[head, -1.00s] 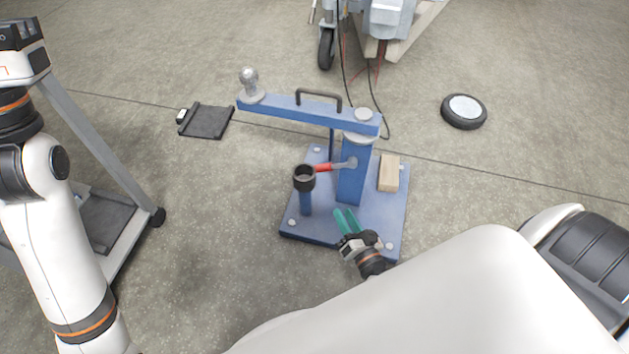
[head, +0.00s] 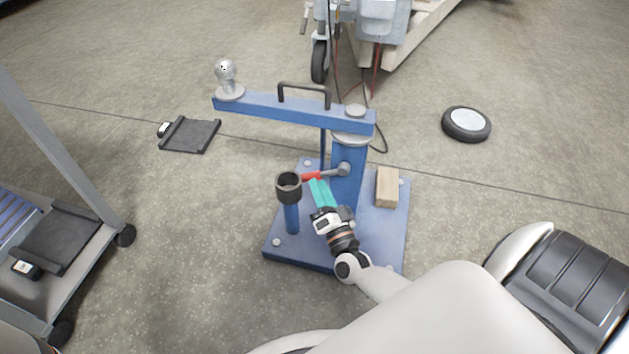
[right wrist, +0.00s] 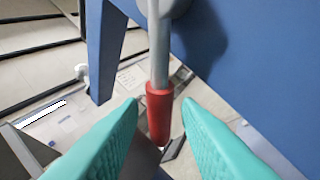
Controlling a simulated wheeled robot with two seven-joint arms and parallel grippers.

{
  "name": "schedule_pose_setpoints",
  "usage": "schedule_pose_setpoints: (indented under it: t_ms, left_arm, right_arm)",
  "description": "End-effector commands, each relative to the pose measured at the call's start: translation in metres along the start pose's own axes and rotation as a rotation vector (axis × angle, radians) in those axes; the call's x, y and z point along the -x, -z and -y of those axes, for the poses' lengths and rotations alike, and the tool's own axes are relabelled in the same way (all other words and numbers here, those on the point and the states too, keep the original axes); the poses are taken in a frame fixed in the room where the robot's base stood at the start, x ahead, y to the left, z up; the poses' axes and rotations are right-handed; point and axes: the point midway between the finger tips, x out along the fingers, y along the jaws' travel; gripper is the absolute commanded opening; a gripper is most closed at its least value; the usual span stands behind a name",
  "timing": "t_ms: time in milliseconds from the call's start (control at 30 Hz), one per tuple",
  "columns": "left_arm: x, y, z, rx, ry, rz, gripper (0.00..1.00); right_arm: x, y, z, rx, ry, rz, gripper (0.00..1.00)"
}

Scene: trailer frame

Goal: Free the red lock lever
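The red lock lever (head: 311,176) sticks out to the left from the blue post (head: 347,168) of the stand, on a grey rod. In the right wrist view the red grip (right wrist: 159,113) hangs from its grey rod between two teal fingers. My right gripper (head: 319,185) is just below and in front of the lever in the head view. Its fingers (right wrist: 160,118) are open, one on each side of the red grip, with visible gaps. My left gripper is out of view.
A blue swing arm (head: 290,113) with a ball hitch (head: 227,80) spans above the lever. A black cup (head: 288,185) on a blue tube stands left of it. A wooden block (head: 387,187) lies on the base plate (head: 300,252). A wheel (head: 466,124) lies at right.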

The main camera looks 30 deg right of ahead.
Motion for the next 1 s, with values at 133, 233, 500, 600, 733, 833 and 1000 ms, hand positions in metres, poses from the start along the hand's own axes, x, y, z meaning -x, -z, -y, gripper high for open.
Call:
schedule_pose_setpoints:
  t_ms: [133,233,500,600,733,833,1000]
  left_arm:
    - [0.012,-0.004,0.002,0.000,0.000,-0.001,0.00]
    - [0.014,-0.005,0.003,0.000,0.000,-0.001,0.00]
    - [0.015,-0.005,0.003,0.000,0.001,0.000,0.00]
    - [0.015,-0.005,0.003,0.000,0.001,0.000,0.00]
    - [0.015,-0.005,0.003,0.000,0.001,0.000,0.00]
    - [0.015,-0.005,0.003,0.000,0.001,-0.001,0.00]
    - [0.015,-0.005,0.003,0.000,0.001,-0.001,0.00]
  right_arm:
    - [-0.024,0.002,0.002,0.001,-0.002,0.001,0.31]
    - [-0.034,0.001,0.001,0.000,-0.001,0.002,0.31]
    - [-0.042,0.000,0.000,0.002,0.000,-0.001,0.31]
    - [-0.042,0.000,0.000,0.002,0.000,-0.001,0.31]
    - [-0.041,0.000,0.000,0.001,0.000,-0.001,0.14]
    - [-0.041,0.000,0.000,0.001,0.000,-0.001,0.00]
    - [-0.041,0.000,0.000,0.000,0.000,-0.001,0.00]
